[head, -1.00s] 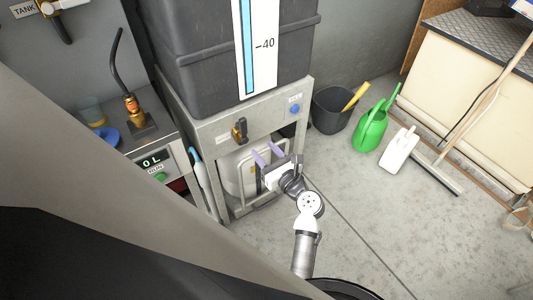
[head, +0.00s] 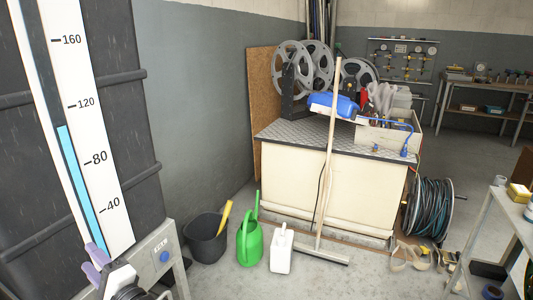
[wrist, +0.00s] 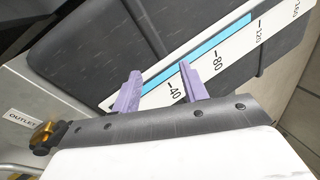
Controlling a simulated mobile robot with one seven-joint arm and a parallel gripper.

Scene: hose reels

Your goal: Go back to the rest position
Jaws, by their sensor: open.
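My gripper (head: 94,264) shows at the lower left edge of the head view, in front of the dark ribbed tank (head: 85,120) and its grey stand. In the wrist view my gripper (wrist: 158,70) has its two purple fingers apart with nothing between them. Behind the fingers are the tank's dark wall (wrist: 80,50) and its white level strip (wrist: 245,42) with a blue bar. I cannot tell the exact gap between the fingers and the tank. Most of my arm is out of view.
A black bucket (head: 205,245), a green watering can (head: 250,245) and a white jug (head: 281,252) stand on the floor. An outlet valve (wrist: 42,133) is beside my gripper.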

